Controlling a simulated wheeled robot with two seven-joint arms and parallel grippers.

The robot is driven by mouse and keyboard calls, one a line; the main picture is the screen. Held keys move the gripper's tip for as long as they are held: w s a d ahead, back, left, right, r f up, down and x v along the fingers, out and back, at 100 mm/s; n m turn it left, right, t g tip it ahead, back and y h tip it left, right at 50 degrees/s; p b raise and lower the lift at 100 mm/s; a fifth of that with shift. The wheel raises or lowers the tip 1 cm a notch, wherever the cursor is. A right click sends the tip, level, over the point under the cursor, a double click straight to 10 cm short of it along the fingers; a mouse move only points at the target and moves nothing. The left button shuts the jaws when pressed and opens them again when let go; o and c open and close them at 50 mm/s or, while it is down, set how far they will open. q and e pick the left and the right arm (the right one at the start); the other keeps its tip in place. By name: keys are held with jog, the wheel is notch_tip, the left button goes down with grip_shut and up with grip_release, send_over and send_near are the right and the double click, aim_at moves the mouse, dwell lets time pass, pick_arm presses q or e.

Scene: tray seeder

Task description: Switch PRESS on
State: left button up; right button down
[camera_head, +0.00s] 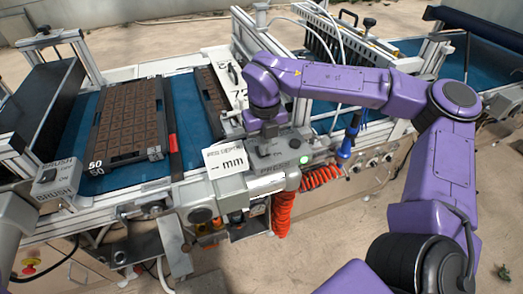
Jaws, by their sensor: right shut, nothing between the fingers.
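The PRESS box (282,169) is a grey box on the front rail of the seeder, in the middle of the head view. My right gripper (268,138) hangs from the purple wrist right over the top of this box, pointing down. It is shut with nothing in it. The small switch on the box top is mostly hidden under the fingers, so its position and any contact cannot be told. A green light (304,161) shows at the right of the PRESS label. My left gripper is not in view.
A white "- mm" sign (225,160) stands left of the PRESS box. Dark seed trays (128,158) lie on the blue belt (187,110). A BRUSH box (56,179) is at the left. Orange coiled hoses (283,213) and a blue-handled tool (347,138) are close by on the right.

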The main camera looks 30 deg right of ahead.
notch_tip(320, 180, up, 7)
jog(key=p, duration=0.5)
jog(key=shift+f, duration=0.2)
